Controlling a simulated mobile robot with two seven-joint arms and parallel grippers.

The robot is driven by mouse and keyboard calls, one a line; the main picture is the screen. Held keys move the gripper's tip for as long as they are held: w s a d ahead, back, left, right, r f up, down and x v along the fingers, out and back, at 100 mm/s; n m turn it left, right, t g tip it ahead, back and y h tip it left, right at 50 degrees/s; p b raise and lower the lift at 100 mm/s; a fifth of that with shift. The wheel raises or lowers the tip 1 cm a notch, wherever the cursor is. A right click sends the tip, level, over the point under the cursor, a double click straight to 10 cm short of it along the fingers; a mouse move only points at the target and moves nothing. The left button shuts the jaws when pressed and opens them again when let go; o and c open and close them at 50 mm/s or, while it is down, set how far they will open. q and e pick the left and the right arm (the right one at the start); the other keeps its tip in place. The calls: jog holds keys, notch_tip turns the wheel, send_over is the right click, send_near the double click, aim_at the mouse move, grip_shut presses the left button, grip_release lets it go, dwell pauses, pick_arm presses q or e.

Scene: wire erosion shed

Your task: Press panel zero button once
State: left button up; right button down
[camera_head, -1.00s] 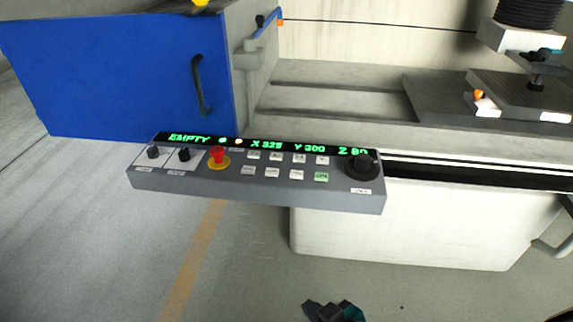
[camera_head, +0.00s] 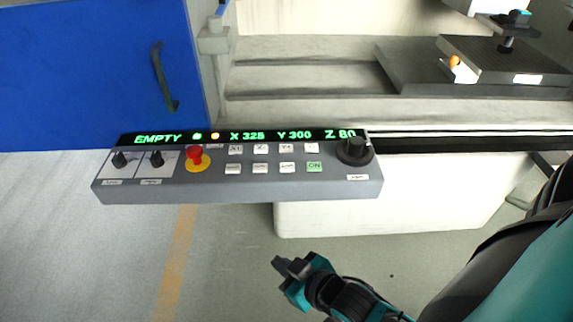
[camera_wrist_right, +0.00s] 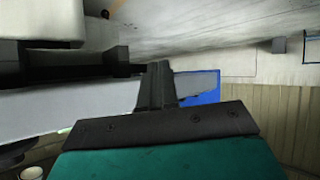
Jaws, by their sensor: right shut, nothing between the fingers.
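The grey control panel (camera_head: 236,188) spans the middle of the head view. It carries two short rows of small buttons, mostly white, with a green ON button (camera_head: 314,166) at the lower right. The button captions are too small to tell which one is zero. The display strip (camera_head: 184,137) reads EMPTY, X 325, Y 300, Z 80. My right gripper (camera_head: 281,266) is shut and empty, below and in front of the panel, apart from it. Its closed fingers also show in the right wrist view (camera_wrist_right: 156,84). My left gripper is not in view.
A red stop knob (camera_head: 195,153) on a yellow ring and two black knobs sit left of the buttons. A large black dial (camera_head: 355,150) sits at the right. Behind are a blue door (camera_head: 90,75) and the machine bed (camera_head: 310,80). The floor in front is clear.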

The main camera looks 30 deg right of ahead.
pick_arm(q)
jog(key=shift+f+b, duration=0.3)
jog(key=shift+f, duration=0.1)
pick_arm(e)
jog(key=w+r+n+t+y, duration=0.3)
jog(key=w+r+n+t, duration=0.2)
jog(key=w+r+n, duration=0.6)
jog(key=s+a+r+n+g+y+b, duration=0.1)
jog(key=a+r+n+g+y, duration=0.3)
jog(key=n, duration=0.7)
jog(key=a+r+n+g+y+b, duration=0.1)
jog(key=r+n+g+y, duration=0.2)
jog(key=r+n+y, duration=0.5)
pick_arm(q)
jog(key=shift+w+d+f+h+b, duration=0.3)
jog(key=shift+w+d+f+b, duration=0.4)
jog(key=shift+b, duration=0.25)
pick_arm(e)
jog(key=w+d+n+h, duration=0.2)
jog(key=d+n+h, duration=0.4)
jog(key=d+h, duration=0.1)
jog(key=w+d+n+h, duration=0.3)
jog(key=d+n+h, duration=0.4)
jog(key=d, duration=0.3)
jog(key=shift+w+f+g+h, duration=0.2)
jog(key=shift+f+g+h, duration=0.1)
jog(key=shift+h, duration=0.5)
